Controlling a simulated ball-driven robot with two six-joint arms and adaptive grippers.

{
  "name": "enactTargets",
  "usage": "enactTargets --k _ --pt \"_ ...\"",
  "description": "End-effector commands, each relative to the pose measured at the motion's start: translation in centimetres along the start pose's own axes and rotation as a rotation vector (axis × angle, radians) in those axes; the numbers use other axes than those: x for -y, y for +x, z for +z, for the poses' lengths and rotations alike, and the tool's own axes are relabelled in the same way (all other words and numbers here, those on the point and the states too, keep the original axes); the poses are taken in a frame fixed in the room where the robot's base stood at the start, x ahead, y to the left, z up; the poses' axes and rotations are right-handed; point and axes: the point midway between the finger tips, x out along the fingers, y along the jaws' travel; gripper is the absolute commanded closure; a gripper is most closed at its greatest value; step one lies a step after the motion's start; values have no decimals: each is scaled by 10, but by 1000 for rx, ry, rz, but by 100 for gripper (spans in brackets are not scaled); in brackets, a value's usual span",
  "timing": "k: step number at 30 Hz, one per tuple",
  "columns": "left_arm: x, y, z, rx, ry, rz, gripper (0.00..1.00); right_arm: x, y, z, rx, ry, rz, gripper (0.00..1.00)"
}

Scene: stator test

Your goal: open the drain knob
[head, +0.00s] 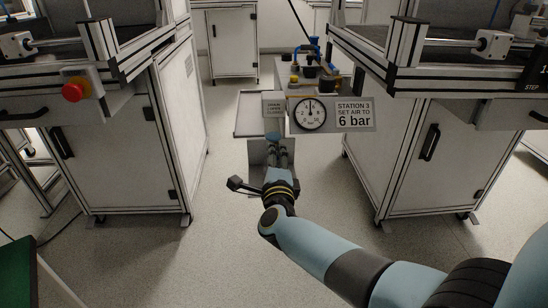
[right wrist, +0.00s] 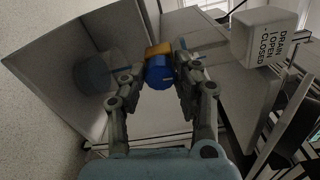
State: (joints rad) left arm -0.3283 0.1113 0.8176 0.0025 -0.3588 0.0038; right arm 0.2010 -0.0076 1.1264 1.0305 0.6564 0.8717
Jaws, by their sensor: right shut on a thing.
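The drain knob (right wrist: 160,74) is blue with a brass-coloured part behind it, seen in the right wrist view. My right gripper (right wrist: 155,80) is shut on it, one finger on each side. A white block (right wrist: 268,36) beside it carries a label with the words drain, open and closed. In the head view my right gripper (head: 278,142) reaches below the gauge panel, and the knob is hidden there. A translucent bluish cup (right wrist: 98,72) shows left of the gripper in the wrist view. My left gripper is not in view.
The pressure gauge (head: 308,114) sits beside a sign (head: 355,114) reading station 3, set air to 6 bar. White cabinets stand on both sides, the left one with a red button (head: 75,89).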

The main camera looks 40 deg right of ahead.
Motion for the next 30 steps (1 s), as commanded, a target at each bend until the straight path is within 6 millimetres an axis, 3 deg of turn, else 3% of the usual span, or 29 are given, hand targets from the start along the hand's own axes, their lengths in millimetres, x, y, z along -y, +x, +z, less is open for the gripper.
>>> enactTargets --k 7,8,12,23,30 --pt "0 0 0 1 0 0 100 -2 -1 1 1 1 5 100" --pt "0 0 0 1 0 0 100 -2 -1 1 1 1 5 66" --pt "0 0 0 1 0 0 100 -2 -1 0 1 2 4 47" --pt "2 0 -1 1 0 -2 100 -2 -8 0 0 2 3 47" --pt "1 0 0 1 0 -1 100 -2 -55 -1 -1 2 5 47"
